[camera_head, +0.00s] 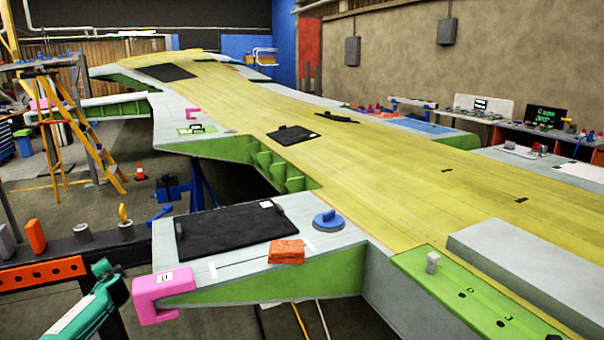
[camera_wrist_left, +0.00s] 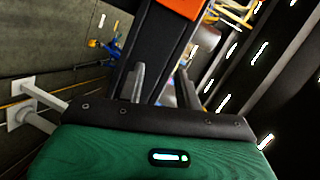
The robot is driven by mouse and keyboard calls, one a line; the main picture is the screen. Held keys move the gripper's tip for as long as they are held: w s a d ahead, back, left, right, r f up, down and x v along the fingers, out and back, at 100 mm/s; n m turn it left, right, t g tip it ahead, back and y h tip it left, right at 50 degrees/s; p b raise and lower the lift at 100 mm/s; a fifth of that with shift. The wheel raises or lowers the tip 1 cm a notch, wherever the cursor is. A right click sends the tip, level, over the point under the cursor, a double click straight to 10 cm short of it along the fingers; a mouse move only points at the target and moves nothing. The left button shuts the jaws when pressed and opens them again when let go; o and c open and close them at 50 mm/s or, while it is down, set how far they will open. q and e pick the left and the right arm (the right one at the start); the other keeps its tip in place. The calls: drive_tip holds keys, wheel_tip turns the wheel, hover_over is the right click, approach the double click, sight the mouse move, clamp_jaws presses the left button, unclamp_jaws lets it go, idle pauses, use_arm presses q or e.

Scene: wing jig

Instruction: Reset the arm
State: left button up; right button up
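My left arm shows in the head view as a teal-green link (camera_head: 88,318) at the lower left, beside the dark bench and the pink C-shaped clamp on the wing part's near edge. Its fingers cannot be made out there. In the left wrist view my left gripper (camera_wrist_left: 160,80) has two grey fingers standing apart, with nothing held between them. The dark beam lies behind the fingers in that view. My right arm and right gripper are in neither view.
The pink clamp (camera_head: 160,296) is close to my left arm. A black mat (camera_head: 235,232), an orange cloth (camera_head: 286,251) and a blue suction cup (camera_head: 329,221) lie on the wing part. A dark beam (camera_head: 70,250) with an orange perforated bar (camera_head: 40,274) stands left.

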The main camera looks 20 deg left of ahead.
use_arm(q)
drive_tip(key=s+a+f+m+g+h, duration=0.2)
drive_tip(key=s+f+m+h, duration=0.1)
drive_tip(key=s+f, duration=1.6)
drive_tip(key=s+a+f+g+h, duration=0.1)
drive_tip(key=s+f, duration=0.4)
drive_tip(key=s, duration=0.4)
drive_tip(key=s+a+f+g, duration=0.1)
drive_tip(key=s+f, duration=0.5)
drive_tip(key=s, duration=0.3)
drive_tip(key=s+d+f+n+g+h, duration=0.1)
drive_tip(key=s+d+f+h, duration=0.15)
drive_tip(key=d+f, duration=0.95)
drive_tip(key=s+d+f+h, duration=0.2)
drive_tip(key=s+d+f, duration=0.2)
drive_tip(key=d+f, duration=0.8)
drive_tip(key=s+d+f+n+h, duration=0.1)
drive_tip(key=d+f+h, duration=0.1)
drive_tip(key=d, duration=1.9)
drive_tip(key=s+d+f+n+h, duration=0.1)
drive_tip(key=d+f+h, duration=0.2)
drive_tip(key=d, duration=1.9)
drive_tip(key=shift+s+d+f+g, duration=0.2)
drive_tip(key=shift+s+f+g, duration=0.1)
drive_tip(key=shift+f, duration=0.6)
